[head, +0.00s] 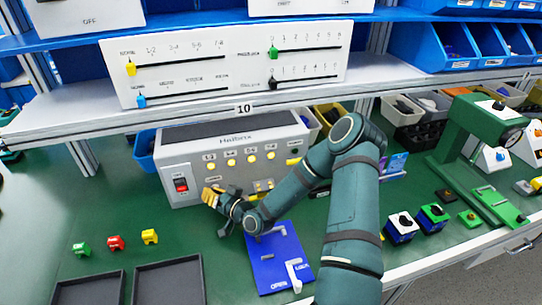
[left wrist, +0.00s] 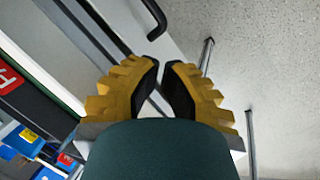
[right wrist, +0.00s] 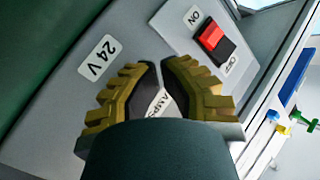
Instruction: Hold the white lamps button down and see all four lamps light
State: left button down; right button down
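The grey box (head: 180,151) stands on the green bench, with a row of four lamps on its front. All four lamps, (head: 211,167), (head: 231,162), (head: 252,159) and (head: 271,156), look yellow and lit. My right gripper (head: 209,195) is at the lower front of the box, right of the red switch (head: 181,185). In the right wrist view its fingertips are together at the panel, over a partly covered lamps label (right wrist: 161,104). The white button is hidden, so contact cannot be seen. My left gripper (left wrist: 161,66) is shut and empty, away from the box.
A blue plate (head: 268,269) with a white handle lies in front of the box. Small green, red and yellow pieces (head: 115,242) and dark trays (head: 170,283) are at left. A shelf with a slider panel (head: 230,75) is above. The left wrist view shows floor (left wrist: 260,50).

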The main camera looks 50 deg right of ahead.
jog(key=shift+s+a, duration=0.45)
jog(key=shift+s, duration=0.25)
jog(key=shift+s+a, duration=0.45)
jog(key=shift+s, duration=0.25)
jog(key=shift+s+a, duration=0.4)
jog(key=shift+s, duration=0.35)
jog(key=shift+s+a, duration=0.45)
jog(key=shift+s, duration=0.25)
